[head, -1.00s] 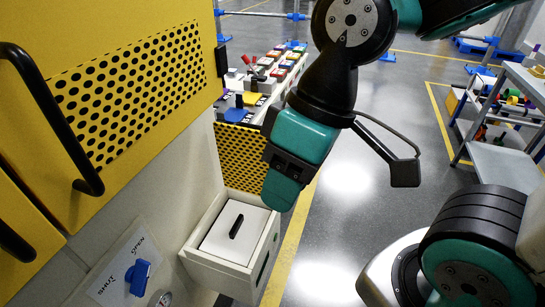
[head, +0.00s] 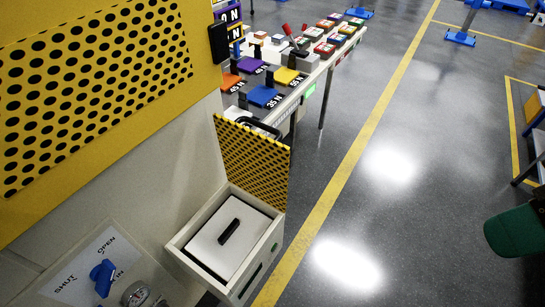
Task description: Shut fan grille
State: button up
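A yellow perforated grille panel (head: 255,162) stands out from the pale cabinet wall, just behind a white box, in the head view. It looks swung open, with a black handle (head: 259,127) partly showing behind its top edge. A larger yellow perforated panel (head: 95,85) covers the upper left and lies flat along the cabinet face. A teal rounded part of my arm (head: 514,231) shows at the right edge, well apart from the grille. My gripper's fingers are not visible.
The white box (head: 228,238) with a black-slotted lid juts from the cabinet below the grille. A blue knob (head: 103,277) on a SHUT/OPEN plate and a gauge (head: 135,293) are at lower left. A bench (head: 300,75) with coloured blocks stands behind.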

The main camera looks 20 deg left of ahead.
aim_at(257, 164)
jog(key=i, duration=2.65)
jog(key=u, duration=5.4)
jog(key=k, duration=0.8)
jog(key=z, duration=1.1)
